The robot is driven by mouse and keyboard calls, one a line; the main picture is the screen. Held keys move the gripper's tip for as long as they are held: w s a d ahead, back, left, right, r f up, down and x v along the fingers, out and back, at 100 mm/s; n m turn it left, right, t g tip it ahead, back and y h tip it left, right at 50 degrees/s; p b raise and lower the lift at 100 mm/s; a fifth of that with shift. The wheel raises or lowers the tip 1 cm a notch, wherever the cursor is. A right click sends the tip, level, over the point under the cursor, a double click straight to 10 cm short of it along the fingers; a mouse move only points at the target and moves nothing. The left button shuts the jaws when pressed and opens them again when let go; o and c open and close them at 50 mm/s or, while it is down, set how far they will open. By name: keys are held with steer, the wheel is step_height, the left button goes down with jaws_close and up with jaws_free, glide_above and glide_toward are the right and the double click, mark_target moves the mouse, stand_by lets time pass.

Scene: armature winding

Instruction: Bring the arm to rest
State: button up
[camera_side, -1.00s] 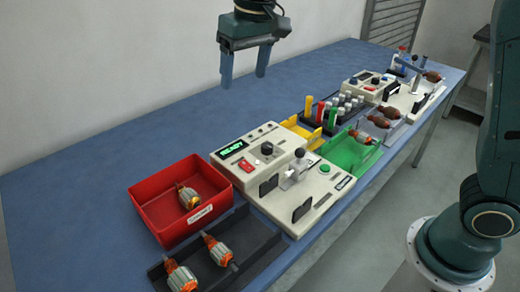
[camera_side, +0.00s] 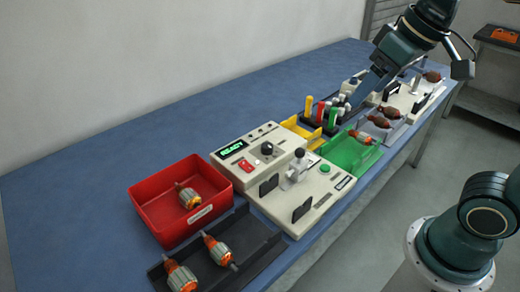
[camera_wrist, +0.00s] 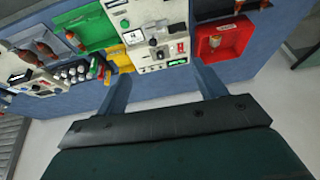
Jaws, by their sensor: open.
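My gripper (camera_wrist: 165,95) is open and empty in the wrist view, its two blue fingers apart. In the side view my gripper (camera_side: 368,92) is up at the right, in front of the far stations on the bench, with its fingers pointing down and left. It hides part of those stations. My arm comes in from the upper right. The fingers appear to be above the bench, touching nothing that I can make out.
The bench's back left is clear.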

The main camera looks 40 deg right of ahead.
steer(key=s+d+f, duration=0.1)
steer(key=s+f, duration=0.3)
steer(key=s, duration=0.2)
steer(key=shift+s+d+t, duration=0.25)
steer(key=shift+d+t, duration=0.1)
steer(key=shift+t, duration=0.05)
stand_by(1.2)
